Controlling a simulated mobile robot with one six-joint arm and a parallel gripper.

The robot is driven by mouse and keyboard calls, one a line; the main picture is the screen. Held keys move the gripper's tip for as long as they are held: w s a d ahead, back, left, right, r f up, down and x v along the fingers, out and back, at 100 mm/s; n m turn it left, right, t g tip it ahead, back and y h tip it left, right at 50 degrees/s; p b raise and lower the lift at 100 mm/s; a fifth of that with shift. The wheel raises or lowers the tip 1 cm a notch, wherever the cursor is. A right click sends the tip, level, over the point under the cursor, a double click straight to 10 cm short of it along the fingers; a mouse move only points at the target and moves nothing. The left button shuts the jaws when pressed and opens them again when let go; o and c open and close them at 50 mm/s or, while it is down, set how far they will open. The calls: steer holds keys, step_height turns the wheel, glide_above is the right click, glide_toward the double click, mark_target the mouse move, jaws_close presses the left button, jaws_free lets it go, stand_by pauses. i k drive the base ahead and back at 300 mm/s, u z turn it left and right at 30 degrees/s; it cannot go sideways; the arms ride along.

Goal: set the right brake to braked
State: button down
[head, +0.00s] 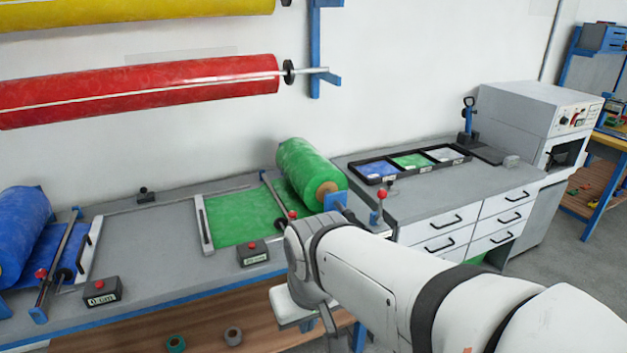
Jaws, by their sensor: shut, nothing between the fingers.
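A short upright lever with a red knob (381,195) stands just right of the green roll (308,172), and looks like the right brake; its setting cannot be read from here. Its foot is partly behind my arm. The green roll lies at the back of the right station, with green film (245,218) drawn out to the left. My gripper (318,324) hangs in front of the bench edge, below and left of the lever and well apart from it. It is shut and empty, small in view and partly hidden by my wrist.
A slanted bar with a red knob (292,214) crosses the green film. A control box (253,253) sits at the front edge. A blue roll (22,228) and another box (102,291) are at left. Trays (408,162) lie on the drawer cabinet. Tape rolls (233,336) lie on the lower shelf.

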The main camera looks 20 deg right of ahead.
mark_target(382, 194)
steer(key=k, duration=1.05)
steer(key=z, duration=0.35)
steer(key=i, duration=0.3)
steer(key=z, duration=0.55)
steer(key=i, duration=1.95)
steer(key=u, duration=0.85)
